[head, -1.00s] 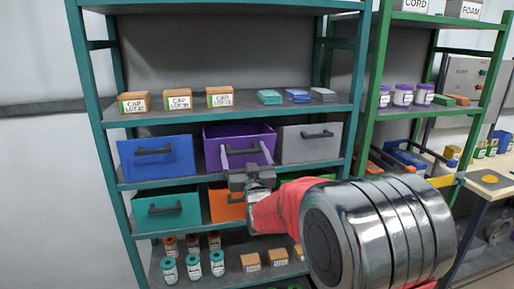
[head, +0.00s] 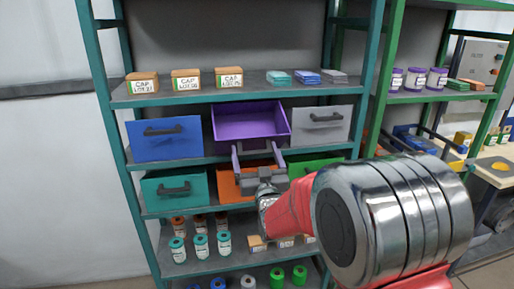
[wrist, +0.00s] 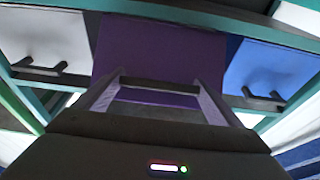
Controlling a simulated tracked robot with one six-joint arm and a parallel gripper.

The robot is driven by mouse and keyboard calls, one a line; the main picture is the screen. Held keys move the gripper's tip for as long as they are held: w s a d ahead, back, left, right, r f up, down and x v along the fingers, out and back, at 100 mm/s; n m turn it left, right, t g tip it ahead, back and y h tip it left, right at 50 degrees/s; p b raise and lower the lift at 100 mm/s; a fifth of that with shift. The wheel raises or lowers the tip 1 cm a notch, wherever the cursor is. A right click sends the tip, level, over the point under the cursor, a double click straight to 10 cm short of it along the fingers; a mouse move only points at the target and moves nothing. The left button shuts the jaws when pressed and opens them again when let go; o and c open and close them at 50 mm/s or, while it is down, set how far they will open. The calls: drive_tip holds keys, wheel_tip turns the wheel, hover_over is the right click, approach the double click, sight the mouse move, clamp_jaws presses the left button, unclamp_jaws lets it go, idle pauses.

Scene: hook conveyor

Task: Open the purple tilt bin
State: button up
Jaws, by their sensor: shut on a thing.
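The purple tilt bin (head: 250,123) sits in the middle of the upper bin row. In the head view it is tipped forward, with its inside showing from above. My gripper (head: 257,148) is at its lower front, with one finger at each end of the dark handle. In the wrist view the purple front (wrist: 160,45) fills the middle, and the dark handle bar (wrist: 160,84) spans between the two fingers of my gripper (wrist: 160,88). My gripper is shut on the handle. In the head view the handle is mostly hidden.
A blue bin (head: 163,139) and a grey bin (head: 318,126) flank it, both closed. Teal (head: 172,188), orange (head: 232,187) and green (head: 312,167) bins are below. Boxes, including a cap box (head: 229,78), stand on the shelf above.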

drive_tip(key=shift+o, duration=0.2)
drive_tip(key=shift+s+d+f, duration=0.1)
drive_tip(key=shift+s+f, duration=0.1)
drive_tip(key=shift+f, duration=0.3)
drive_tip(key=shift+s+f, duration=0.15)
drive_tip(key=shift+f, duration=0.4)
drive_tip(key=o, duration=1.3)
drive_tip(key=shift+s, duration=0.1)
drive_tip(key=v, duration=1.3)
drive_tip(key=shift+s, duration=0.35)
